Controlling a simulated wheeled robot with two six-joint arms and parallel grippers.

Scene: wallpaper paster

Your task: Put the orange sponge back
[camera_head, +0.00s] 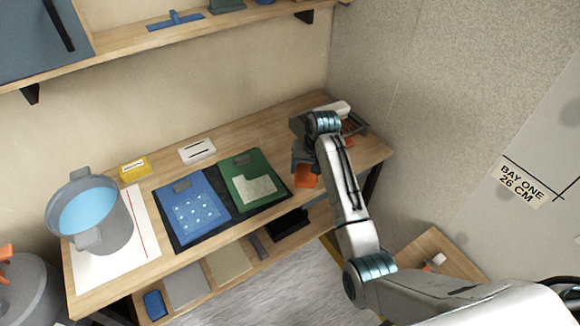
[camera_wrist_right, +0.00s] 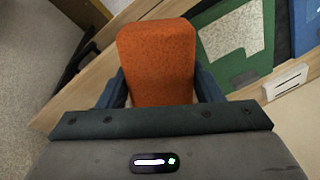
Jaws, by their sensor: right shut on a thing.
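The orange sponge (camera_head: 306,176) is a small block held by my right gripper (camera_head: 304,164) over the right part of the wooden table. In the right wrist view the sponge (camera_wrist_right: 156,62) stands between the two blue fingers of the right gripper (camera_wrist_right: 160,88), which are shut on it. The table surface under the sponge is partly hidden by it. A dark rack (camera_head: 353,126) is at the table's back right corner, partly hidden behind my right arm. My left gripper is in neither view.
Green (camera_head: 252,177) and blue (camera_head: 190,205) boards lie on a dark mat left of the sponge. A grey bucket (camera_head: 105,235) with blue content stands at the table's left end. A wall rises on the right.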

